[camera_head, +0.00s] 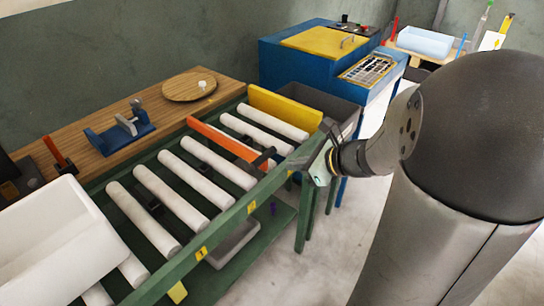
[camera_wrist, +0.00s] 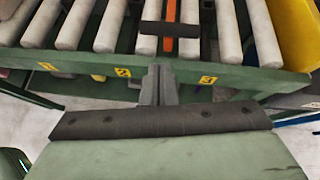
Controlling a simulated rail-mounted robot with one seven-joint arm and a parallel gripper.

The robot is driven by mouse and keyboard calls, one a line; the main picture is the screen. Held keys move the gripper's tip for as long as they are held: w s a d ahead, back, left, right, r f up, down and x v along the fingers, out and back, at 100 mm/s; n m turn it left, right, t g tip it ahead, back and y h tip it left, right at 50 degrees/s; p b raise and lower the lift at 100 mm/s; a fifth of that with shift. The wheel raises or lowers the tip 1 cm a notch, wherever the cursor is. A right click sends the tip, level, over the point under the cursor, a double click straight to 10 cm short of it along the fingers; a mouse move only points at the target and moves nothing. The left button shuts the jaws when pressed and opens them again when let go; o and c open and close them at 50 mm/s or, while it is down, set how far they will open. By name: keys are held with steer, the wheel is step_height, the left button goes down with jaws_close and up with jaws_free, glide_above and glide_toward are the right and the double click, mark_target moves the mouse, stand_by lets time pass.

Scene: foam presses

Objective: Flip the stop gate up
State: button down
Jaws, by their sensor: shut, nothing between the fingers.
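The stop gate is an orange bar (camera_head: 228,139) lying across the roller conveyor, in a gap between white rollers. In the wrist view it is a narrow orange strip (camera_wrist: 171,12). A black crossbar handle (camera_head: 263,157) sits at its near end, near the green side rail; it also shows in the wrist view (camera_wrist: 168,29). I cannot tell the gate's exact tilt. My gripper (camera_head: 312,163) is beside the near rail, to the right of the handle. In the wrist view its shut fingers (camera_wrist: 158,72) point toward the rail, empty and apart from the handle.
The green side rail (camera_wrist: 120,64) with yellow number tags runs along the conveyor's near side. A yellow end plate (camera_head: 285,108) closes the far end, with a grey bin beyond. A white box (camera_head: 60,245) rests on the left rollers. A blue press (camera_head: 300,65) stands behind.

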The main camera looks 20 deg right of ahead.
steer(key=shift+w+d+f+m+t, duration=0.15)
steer(key=shift+w+d+m+t, duration=0.2)
steer(key=shift+d+m, duration=0.25)
steer(key=shift+w+d+f+m+t, duration=0.15)
steer(key=shift+w+d+m+t, duration=0.15)
steer(key=shift+d+m, duration=0.25)
steer(key=x, duration=1)
steer(key=shift+d+f+b, duration=0.15)
steer(key=shift+f+b, duration=0.05)
steer(key=shift+b, duration=0.2)
steer(key=shift+s, duration=0.1)
